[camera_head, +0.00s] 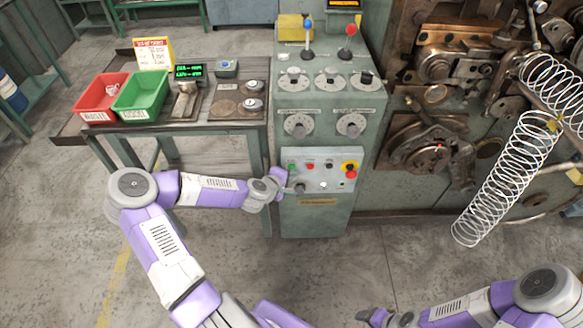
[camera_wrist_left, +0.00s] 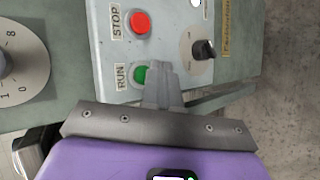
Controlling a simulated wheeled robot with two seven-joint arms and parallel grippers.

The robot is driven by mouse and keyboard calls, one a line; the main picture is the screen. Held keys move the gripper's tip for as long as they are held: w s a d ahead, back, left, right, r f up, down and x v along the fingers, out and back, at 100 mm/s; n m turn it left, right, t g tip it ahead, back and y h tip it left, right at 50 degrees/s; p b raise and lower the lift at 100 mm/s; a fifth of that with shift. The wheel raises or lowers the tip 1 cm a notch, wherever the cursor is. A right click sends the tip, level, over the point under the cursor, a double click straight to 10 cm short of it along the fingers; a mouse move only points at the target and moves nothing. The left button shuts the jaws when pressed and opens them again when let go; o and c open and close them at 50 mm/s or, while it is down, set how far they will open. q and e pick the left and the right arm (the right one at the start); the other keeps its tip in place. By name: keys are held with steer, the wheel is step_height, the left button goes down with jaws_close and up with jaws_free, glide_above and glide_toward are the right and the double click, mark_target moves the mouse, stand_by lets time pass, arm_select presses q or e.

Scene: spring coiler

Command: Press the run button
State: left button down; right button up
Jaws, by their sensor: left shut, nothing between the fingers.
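The green run button (camera_head: 291,166) sits at the upper left of the light grey control panel (camera_head: 325,184) on the green cabinet. In the left wrist view the green button (camera_wrist_left: 140,75) shows beside its RUN label (camera_wrist_left: 121,77), partly covered by my fingers. My left gripper (camera_head: 284,178) is shut and empty at the panel's left edge. In the left wrist view its closed fingertips (camera_wrist_left: 157,68) overlap the button's right side; I cannot tell whether they touch it. My right gripper (camera_head: 366,316) is low at the bottom edge, away from the panel, its jaws unclear.
A red stop button (camera_wrist_left: 139,22) and a black selector knob (camera_wrist_left: 203,50) are close by on the panel. A yellow-backed red emergency button (camera_head: 350,169) is at its right. A table with red (camera_head: 101,97) and green (camera_head: 141,94) bins stands left. A large coil spring (camera_head: 505,180) hangs right.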

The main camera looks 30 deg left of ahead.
arm_select(q)
steer(key=shift+w, duration=0.15)
steer(key=shift+w+a, duration=0.2)
steer(key=shift+w, duration=0.05)
steer(key=shift+w+a, duration=0.2)
steer(key=shift+w, duration=0.1)
stand_by(1.0)
steer(key=shift+s+d, duration=0.4)
steer(key=shift+s, duration=0.3)
steer(key=shift+s+d+p, duration=0.1)
steer(key=shift+s+d, duration=0.35)
steer(key=shift+s, duration=0.25)
steer(key=shift+s+d+p, duration=0.15)
steer(key=shift+s+d, duration=0.25)
steer(key=shift+s, duration=0.3)
steer(key=shift+s+d+p, duration=0.1)
steer(key=shift+s+d, duration=0.35)
steer(key=shift+s, duration=0.25)
